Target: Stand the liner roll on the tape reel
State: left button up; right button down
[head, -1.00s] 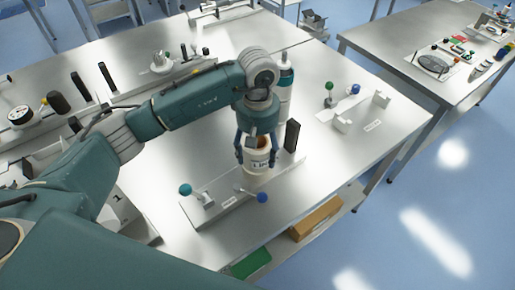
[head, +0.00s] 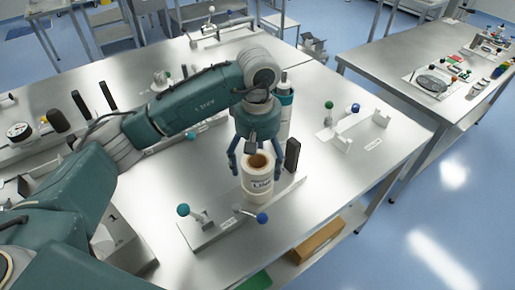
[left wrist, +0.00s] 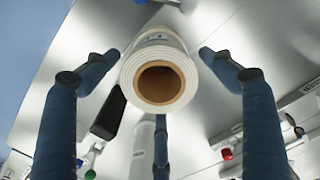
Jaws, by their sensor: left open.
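The liner roll (head: 257,188) is a white cylinder with a brown hollow core and a dark-lettered label. It stands upright on the near table, at the back of a flat metal fixture. My left gripper (head: 257,172) is open above it, its fingers spread around the roll's upper end and apart from it. In the left wrist view the roll's core (left wrist: 159,84) faces me, with the fingers clear on both sides. I cannot tell whether a separate tape reel is under the roll; its lower end hides what it rests on. My right gripper is not in view.
A teal ball (head: 183,210) and a blue ball (head: 262,218) on rods stand in front.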

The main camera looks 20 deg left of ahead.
pick_arm(q)
notch_tip(320, 180, up, 8)
jog(key=b, duration=0.2)
dwell(0.5)
